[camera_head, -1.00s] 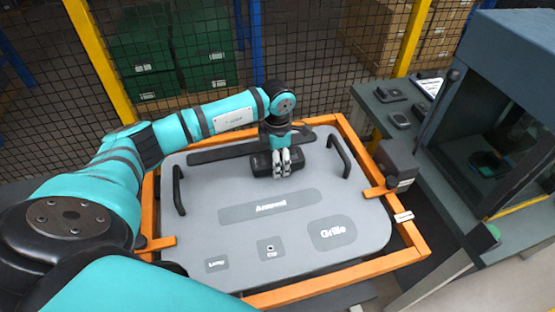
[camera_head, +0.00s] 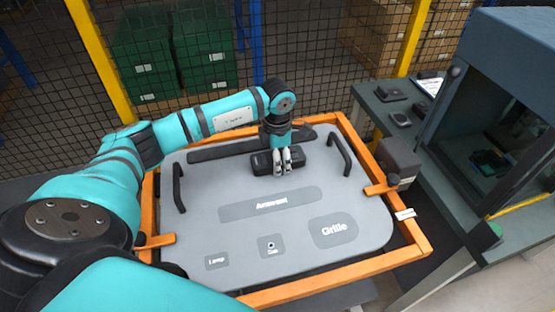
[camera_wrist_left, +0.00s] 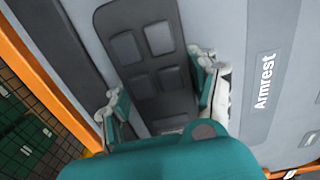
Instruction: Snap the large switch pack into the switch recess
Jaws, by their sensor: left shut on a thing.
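The large switch pack (camera_head: 260,163) is a dark block at the upper middle of the grey door panel (camera_head: 200,235). In the left wrist view the pack (camera_wrist_left: 143,48) shows several square buttons and a rounded far end. My left gripper (camera_head: 283,172) points down over it, with its fingers (camera_wrist_left: 165,98) shut on its two long sides. The pack lies flat at the panel's surface, but I cannot tell whether it is seated. The switch recess is hidden under the pack and gripper. My right gripper is not in view.
An orange frame (camera_head: 420,240) surrounds the panel, with a dark block (camera_head: 398,160) at its right. Black handles (camera_head: 179,188) (camera_head: 340,155) rise from the panel. Labelled areas lie in front: Armrest (camera_head: 270,203), Grille (camera_head: 333,230), Cup and Lamp. A machine cabinet (camera_head: 510,100) stands right, mesh fence behind.

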